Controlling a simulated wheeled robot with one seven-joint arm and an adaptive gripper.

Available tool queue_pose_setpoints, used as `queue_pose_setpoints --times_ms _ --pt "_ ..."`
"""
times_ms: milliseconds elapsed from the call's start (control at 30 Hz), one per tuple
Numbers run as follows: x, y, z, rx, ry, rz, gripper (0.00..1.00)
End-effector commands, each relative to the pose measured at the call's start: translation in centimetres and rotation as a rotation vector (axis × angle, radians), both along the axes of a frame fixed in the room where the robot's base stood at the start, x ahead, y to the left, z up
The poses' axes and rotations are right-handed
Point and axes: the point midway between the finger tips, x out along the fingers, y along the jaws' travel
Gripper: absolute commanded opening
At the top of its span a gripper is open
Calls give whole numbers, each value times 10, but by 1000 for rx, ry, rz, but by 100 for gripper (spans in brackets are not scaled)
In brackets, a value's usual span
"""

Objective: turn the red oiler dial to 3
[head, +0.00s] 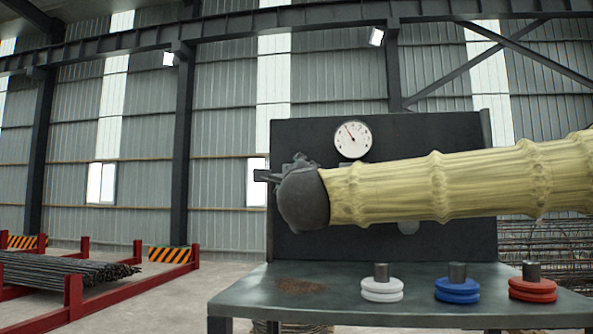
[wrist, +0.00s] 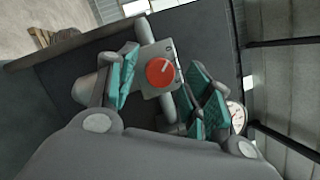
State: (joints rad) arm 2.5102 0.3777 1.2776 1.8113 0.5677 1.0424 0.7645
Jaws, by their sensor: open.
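The red oiler dial (wrist: 161,71) shows in the wrist view, a round red knob with a pale pointer line on a grey box. Its numbers are too small to read. My gripper (wrist: 157,84) is open, with one teal-padded finger on each side of the dial, apart from it as far as I can see. In the head view my gripper (head: 290,175) is at the dark panel, at the end of my sleeved arm. The dial is hidden there behind my arm and gripper.
A dark panel (head: 300,140) with a round white gauge (head: 352,139) stands behind a grey bench (head: 330,305). White (head: 381,290), blue (head: 457,290) and red (head: 532,289) ringed pieces stand on the bench. Rebar (head: 60,270) lies in a red rack at left.

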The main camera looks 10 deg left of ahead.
Motion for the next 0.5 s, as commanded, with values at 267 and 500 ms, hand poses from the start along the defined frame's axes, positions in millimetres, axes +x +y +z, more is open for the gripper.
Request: queue_pose_setpoints --times_ms 267,500 --pt "6 2 1 0 1 1 50" --pt "6 1 1 0 1 1 30"
